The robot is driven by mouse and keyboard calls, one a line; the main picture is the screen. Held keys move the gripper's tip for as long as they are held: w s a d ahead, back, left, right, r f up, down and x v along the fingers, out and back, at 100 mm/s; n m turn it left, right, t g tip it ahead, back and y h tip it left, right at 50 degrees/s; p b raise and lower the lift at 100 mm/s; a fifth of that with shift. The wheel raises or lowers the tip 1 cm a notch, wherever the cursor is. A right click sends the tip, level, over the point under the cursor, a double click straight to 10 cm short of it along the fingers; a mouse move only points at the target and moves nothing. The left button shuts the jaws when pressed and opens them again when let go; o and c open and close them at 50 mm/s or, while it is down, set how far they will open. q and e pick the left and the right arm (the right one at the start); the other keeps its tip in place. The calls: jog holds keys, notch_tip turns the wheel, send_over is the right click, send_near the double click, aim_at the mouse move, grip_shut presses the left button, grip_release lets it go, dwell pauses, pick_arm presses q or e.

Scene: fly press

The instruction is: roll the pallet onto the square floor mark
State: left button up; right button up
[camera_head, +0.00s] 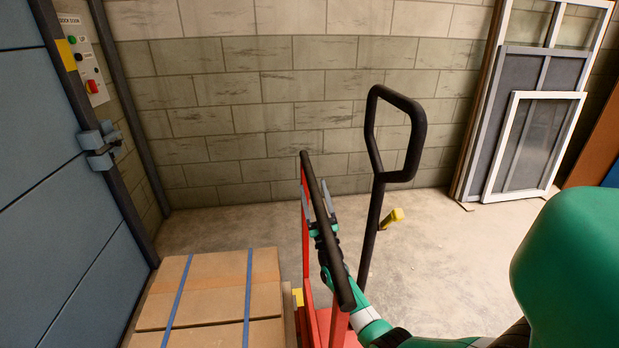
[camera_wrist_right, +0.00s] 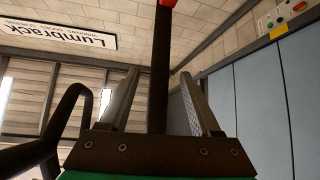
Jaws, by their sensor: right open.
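Cardboard boxes (camera_head: 210,285) with blue straps are stacked at the lower left of the head view; they hide the pallet beneath. Beside them stands a red frame (camera_head: 304,190) with a long black push bar (camera_head: 334,262). My right gripper (camera_head: 317,195) is at this bar, fingers apart. In the right wrist view the dark bar (camera_wrist_right: 160,60) runs between the two open fingers (camera_wrist_right: 159,90), with gaps on both sides. I cannot tell how deep it sits. My left gripper is not in view. No square floor mark shows.
A black loop handle (camera_head: 400,105) rises just right of the bar. A blue door (camera_head: 60,150) and control box (camera_head: 88,68) are at left. Framed panels (camera_head: 530,145) lean on the block wall. A yellow object (camera_head: 392,218) lies on the floor. Floor (camera_head: 240,225) behind the boxes is clear.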

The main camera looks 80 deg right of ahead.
aim_at(310, 174)
jog(key=b+x, duration=0.1)
jog(key=x, duration=0.4)
jog(key=shift+d+r, duration=0.15)
grip_shut()
dwell(1.2)
